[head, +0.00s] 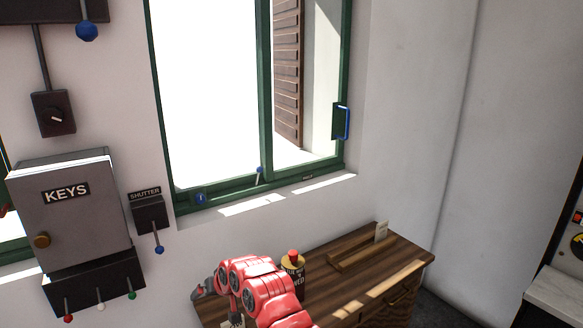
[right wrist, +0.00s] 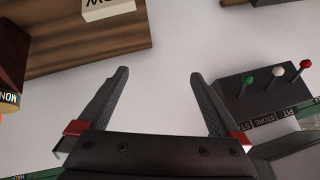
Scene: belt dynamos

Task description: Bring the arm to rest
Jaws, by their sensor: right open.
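My right arm (head: 262,290) is red and reaches in from the bottom of the head view, over the left part of a wooden cabinet (head: 405,250). Its gripper (head: 197,293) points left and is partly hidden by the wrist. In the right wrist view the two dark fingers of this gripper (right wrist: 160,73) stand wide apart, with only pale wall between them. It holds nothing. My left arm and gripper are not in view.
A dark can with a red top (head: 293,268) stands close beside my right arm. A wooden card holder (head: 358,248) lies on the cabinet.

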